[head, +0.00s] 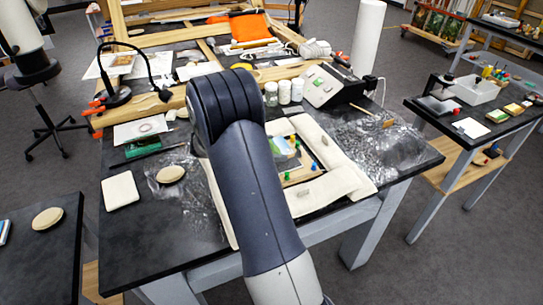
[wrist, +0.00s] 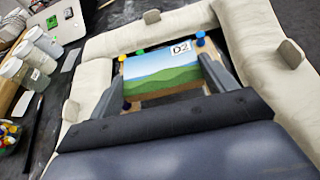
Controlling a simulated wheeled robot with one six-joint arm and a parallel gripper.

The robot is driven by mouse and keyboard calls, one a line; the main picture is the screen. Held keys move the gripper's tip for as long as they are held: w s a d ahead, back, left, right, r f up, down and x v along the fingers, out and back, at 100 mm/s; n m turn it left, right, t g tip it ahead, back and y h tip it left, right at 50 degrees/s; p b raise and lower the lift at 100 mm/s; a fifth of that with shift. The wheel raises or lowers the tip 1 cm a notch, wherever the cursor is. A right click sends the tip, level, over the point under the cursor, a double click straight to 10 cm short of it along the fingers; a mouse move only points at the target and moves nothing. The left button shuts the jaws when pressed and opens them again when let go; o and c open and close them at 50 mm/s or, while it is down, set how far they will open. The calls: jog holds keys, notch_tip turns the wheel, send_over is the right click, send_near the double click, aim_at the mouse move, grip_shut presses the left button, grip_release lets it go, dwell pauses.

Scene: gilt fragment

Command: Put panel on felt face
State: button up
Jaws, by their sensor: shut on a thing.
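The panel (wrist: 162,80) is a small painted landscape with blue sky and green hills and a "D2" label at its upper right. My gripper (wrist: 165,85) is shut on it, one finger at each side. In the head view the panel (head: 286,158) shows partly, right of my arm, which hides the gripper. A cream padded surround (wrist: 95,45) frames the panel; it also shows in the head view (head: 345,178). Whether this is the felt face I cannot tell. Coloured pins stand around the panel. Whether the panel touches what is below it is unclear.
A cream square pad (head: 121,190) and an oval pad (head: 171,174) lie at the left. Small tabs (wrist: 291,53) stick up from the surround.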

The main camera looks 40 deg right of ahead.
jog(key=shift+f, duration=1.85)
jog(key=shift+f, duration=0.15)
jog(key=o, duration=0.7)
jog(key=shift+r, duration=0.2)
jog(key=b+v, duration=0.2)
jog(key=v, duration=1)
jog(key=shift+f, duration=0.1)
